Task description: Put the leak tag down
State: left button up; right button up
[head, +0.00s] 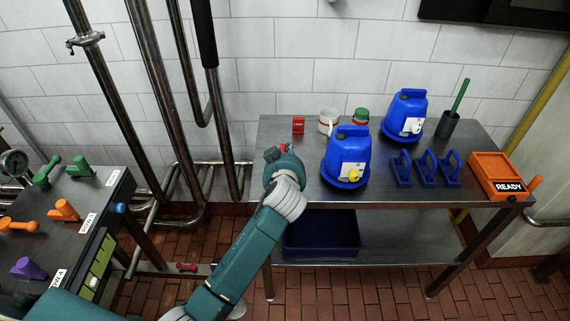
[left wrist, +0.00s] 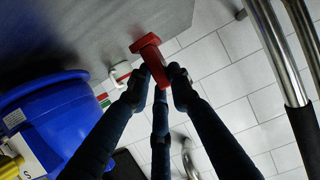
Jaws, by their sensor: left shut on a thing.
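The leak tag is a small red block with pale writing (head: 298,125), at the back left of the steel table in the head view, left of a white mug. In the left wrist view a red piece, the tag (left wrist: 151,54), sits between the dark fingertips of my left gripper (left wrist: 158,78), which is shut on it. In the head view my left gripper (head: 285,152) is over the table's left end, its fingers largely hidden by the hand. I cannot tell whether the tag touches the tabletop. My right gripper is in neither view.
The steel table (head: 420,215) also holds the mug (head: 328,121), two blue containers (head: 345,148) (head: 404,110), several blue handles (head: 424,170), a brush holder (head: 448,124) and an orange READY box (head: 497,173). A valve bench (head: 110,192) and pipes stand left.

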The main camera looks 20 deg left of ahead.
pick_arm(q)
jog(key=shift+s+f, duration=0.1)
jog(key=shift+f, duration=2.2)
jog(key=o, duration=1)
jog(key=shift+c, duration=0.2)
jog(key=b+v, duration=0.1)
jog(key=v, duration=1.1)
jog(key=shift+f, duration=0.1)
